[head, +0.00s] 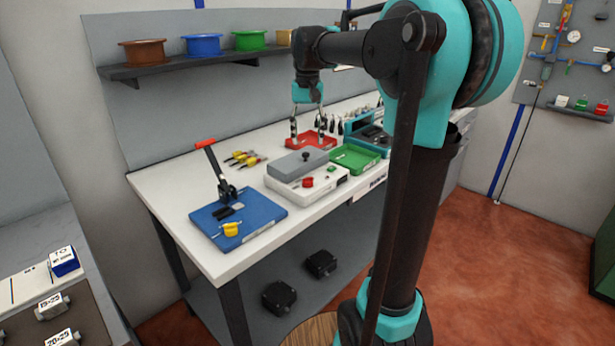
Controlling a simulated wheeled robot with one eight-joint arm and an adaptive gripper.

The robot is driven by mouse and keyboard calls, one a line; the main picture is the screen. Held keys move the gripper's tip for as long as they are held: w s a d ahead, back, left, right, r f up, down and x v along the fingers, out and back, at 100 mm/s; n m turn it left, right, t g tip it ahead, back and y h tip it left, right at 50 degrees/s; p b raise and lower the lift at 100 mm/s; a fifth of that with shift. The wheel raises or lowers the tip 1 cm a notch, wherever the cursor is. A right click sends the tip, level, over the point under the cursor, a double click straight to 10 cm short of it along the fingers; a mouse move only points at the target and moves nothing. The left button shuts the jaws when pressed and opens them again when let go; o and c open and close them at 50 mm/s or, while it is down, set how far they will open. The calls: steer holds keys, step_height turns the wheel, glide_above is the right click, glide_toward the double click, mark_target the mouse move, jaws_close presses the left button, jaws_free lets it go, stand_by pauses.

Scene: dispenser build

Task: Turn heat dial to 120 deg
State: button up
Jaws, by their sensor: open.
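A white box-shaped device (303,188) with a grey lid (297,163) stands on the white workbench.
A green tray (354,158) and a teal device (368,130) are right of the white device. A blue base (262,221) with a red-handled lever clamp (211,163) is at the front left. Small yellow-handled tools (243,158) lie behind. A shelf (180,68) holds coloured spools.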

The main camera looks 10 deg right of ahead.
mark_target(308, 181)
step_height(308, 181, down, 14)
steer(key=shift+f, duration=0.1)
stand_by(0.5)
steer(key=c, duration=1.1)
jaws_close()
